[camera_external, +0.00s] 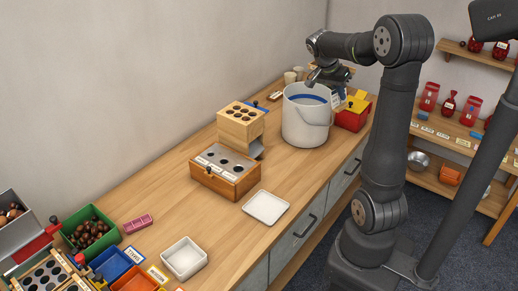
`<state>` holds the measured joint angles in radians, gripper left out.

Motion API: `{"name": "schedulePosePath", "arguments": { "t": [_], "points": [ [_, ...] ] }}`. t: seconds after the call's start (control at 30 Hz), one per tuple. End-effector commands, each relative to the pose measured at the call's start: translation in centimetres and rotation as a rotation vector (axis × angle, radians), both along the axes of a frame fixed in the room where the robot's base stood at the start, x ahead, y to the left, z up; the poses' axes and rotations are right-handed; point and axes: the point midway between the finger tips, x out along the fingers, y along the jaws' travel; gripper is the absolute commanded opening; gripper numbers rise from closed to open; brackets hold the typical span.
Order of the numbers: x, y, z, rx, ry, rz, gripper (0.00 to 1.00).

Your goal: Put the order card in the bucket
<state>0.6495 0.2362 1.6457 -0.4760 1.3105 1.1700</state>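The white bucket (301,130) stands upright on the far part of the bench, its handle hanging at the front. A blue band shows inside its rim. My gripper (318,82) is at the bucket's far rim, pointing down and left; its fingers are small and dark, and I cannot tell whether they are open or shut. A small white card-like piece (337,99) shows just below my gripper at the bucket's right edge. It may be the order card, but I cannot read it or tell whether my gripper touches it.
A red and yellow box (353,115) stands close right of the bucket. Pale cups (290,77) are behind it. A wooden block with holes (240,122) and a wooden box (225,177) stand to the left. A white tray (266,207) lies in front, with clear bench around it.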

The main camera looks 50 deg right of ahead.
Motion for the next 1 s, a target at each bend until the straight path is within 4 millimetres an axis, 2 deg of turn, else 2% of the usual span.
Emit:
{"name": "schedulePosePath", "arguments": {
  "t": [0.07, 0.37, 0.57, 0.8, 1.0],
  "points": [
    [0.0, 0.0, 1.7, -0.003, -0.003, 0.0, 0.0],
    [5.2, -3.7, 1.9, 0.0, 0.0, 0.207, 0.0],
    [10.1, -7.6, 2.1, 0.0, -0.001, 0.426, 0.0],
    [16.6, -13.3, 2.2, -0.002, -0.002, 0.753, 0.0],
    [21.1, -17.7, 1.9, -0.002, -0.003, 1.006, 0.0]
  ]
}}
